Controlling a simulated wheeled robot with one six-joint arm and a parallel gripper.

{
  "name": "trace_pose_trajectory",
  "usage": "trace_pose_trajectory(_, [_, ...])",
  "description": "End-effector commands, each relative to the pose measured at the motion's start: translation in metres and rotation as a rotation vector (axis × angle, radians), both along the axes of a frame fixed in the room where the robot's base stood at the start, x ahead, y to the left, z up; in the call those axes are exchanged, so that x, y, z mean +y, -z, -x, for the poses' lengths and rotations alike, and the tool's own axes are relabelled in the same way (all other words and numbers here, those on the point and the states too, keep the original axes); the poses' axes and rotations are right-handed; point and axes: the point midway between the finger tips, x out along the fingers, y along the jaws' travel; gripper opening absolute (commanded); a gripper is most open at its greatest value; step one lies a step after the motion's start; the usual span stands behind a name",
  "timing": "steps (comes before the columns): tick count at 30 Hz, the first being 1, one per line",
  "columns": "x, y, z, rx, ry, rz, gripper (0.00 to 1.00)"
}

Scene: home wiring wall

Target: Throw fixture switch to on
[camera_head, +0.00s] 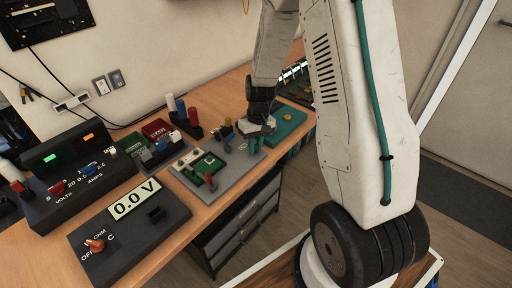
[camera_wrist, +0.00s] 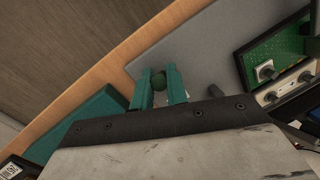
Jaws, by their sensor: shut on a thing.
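A grey fixture board (camera_head: 237,168) lies on the wooden bench. My gripper (camera_head: 256,147) is over its right end, pointing down. In the wrist view its two teal fingers (camera_wrist: 158,88) stand on both sides of a dark green round knob (camera_wrist: 158,81) and are shut on it. The knob seems to be the tip of a switch lever; its lower part is hidden by the fingers. The grey board also shows in the wrist view (camera_wrist: 195,58).
A teal tray (camera_head: 289,118) lies right of my gripper. A meter reading 0.0 V (camera_head: 134,199) and a power supply (camera_head: 75,180) stand left. The bench's front edge is close.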

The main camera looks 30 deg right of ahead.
Motion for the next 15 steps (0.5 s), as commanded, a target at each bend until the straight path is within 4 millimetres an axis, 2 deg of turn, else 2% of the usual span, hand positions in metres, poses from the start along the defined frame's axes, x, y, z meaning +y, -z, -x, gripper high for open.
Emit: trace_pose_trajectory(15, [0.004,-0.002,-0.015,0.327,-0.001,0.097,0.00])
